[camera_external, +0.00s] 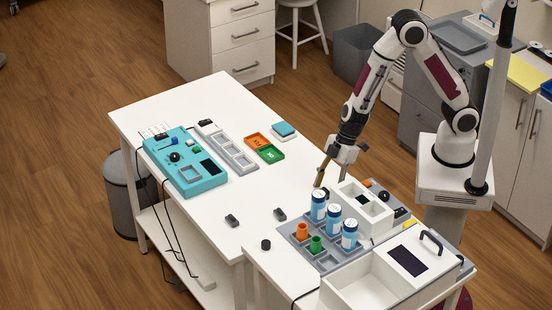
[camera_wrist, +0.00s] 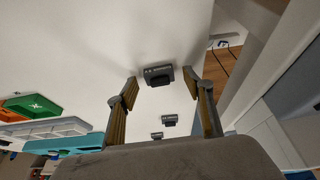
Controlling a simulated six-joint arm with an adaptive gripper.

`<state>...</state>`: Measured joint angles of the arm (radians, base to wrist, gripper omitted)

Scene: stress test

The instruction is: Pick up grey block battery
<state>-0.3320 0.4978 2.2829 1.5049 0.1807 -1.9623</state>
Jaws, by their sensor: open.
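In the wrist view a grey block (camera_wrist: 159,75) lies on the white surface, in line with the gap between my fingers. Two smaller dark items, one (camera_wrist: 169,121) and another (camera_wrist: 157,135), show lower in that gap. My gripper (camera_external: 330,178) is above the table, behind the cans and right of the blocks. In the wrist view its two fingers (camera_wrist: 160,82) are spread and empty.
Blue-and-white cans (camera_external: 334,220) stand in a grey tray beside white boxes (camera_external: 408,257) at the right. A black round piece (camera_external: 266,244) lies near the table edge. A teal panel (camera_external: 185,160) and orange and green trays (camera_external: 264,147) are further left.

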